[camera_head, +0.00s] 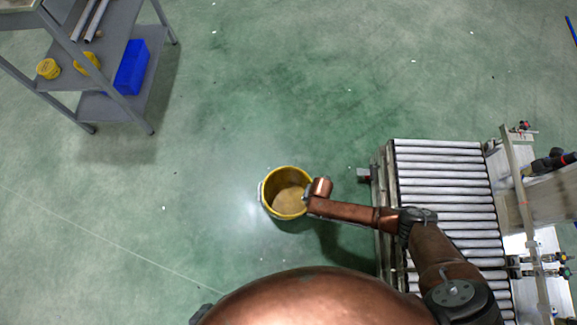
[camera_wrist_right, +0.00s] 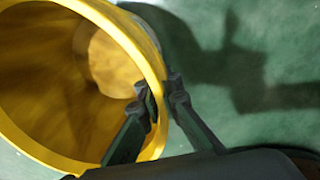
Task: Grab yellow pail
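The yellow pail (camera_head: 270,180) stands in the middle of the head view, apparently on the green floor, with a tan inside. My right arm reaches to its right rim. In the right wrist view the yellow pail (camera_wrist_right: 110,25) fills the left side. My right gripper (camera_wrist_right: 162,95) has one finger inside the pail and one outside. The fingertips close on the rim between them. In the head view the arm hides these fingers. My left gripper is not in view.
A roller conveyor (camera_head: 440,172) stands to the right of the pail under my right arm. A grey shelf (camera_head: 100,108) with a blue bin (camera_head: 131,68) and yellow containers (camera_head: 48,68) is at the upper left. The floor between is clear.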

